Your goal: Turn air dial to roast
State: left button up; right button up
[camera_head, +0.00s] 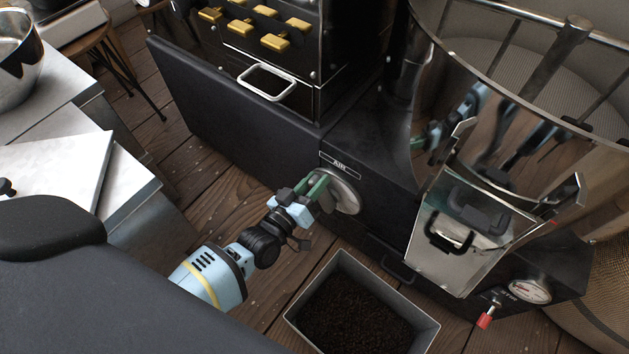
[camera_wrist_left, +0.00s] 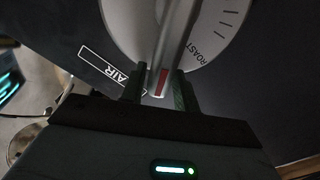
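The air dial (camera_head: 346,194) is a pale round disc on the front of the black machine, below a small AIR label (camera_head: 340,162). My left gripper (camera_head: 318,187) is at the dial, with its green fingers around the dial's bar handle. In the left wrist view the silver handle (camera_wrist_left: 172,45) with a red mark stands between the two fingers (camera_wrist_left: 158,90), which look shut on it. The red-marked end points away from the word ROAST (camera_wrist_left: 207,47), which is to its right on the dial's face. The fingers hide part of the dial. My right gripper is not in view.
A bin of dark beans (camera_head: 358,310) stands on the wooden floor below the dial. A metal chute (camera_head: 465,225) and drum are to the right, with a gauge (camera_head: 530,291) and a red-tipped lever (camera_head: 486,319). White-topped counters (camera_head: 50,165) are at left.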

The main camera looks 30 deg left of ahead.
pick_arm(q)
jog(key=shift+o, duration=1.2)
jog(key=s+p, duration=0.1)
jog(key=s, duration=0.2)
jog(key=s+a+p, duration=0.1)
jog(key=s, duration=0.2)
jog(key=shift+s+a, duration=0.2)
jog(key=shift+s, duration=0.65)
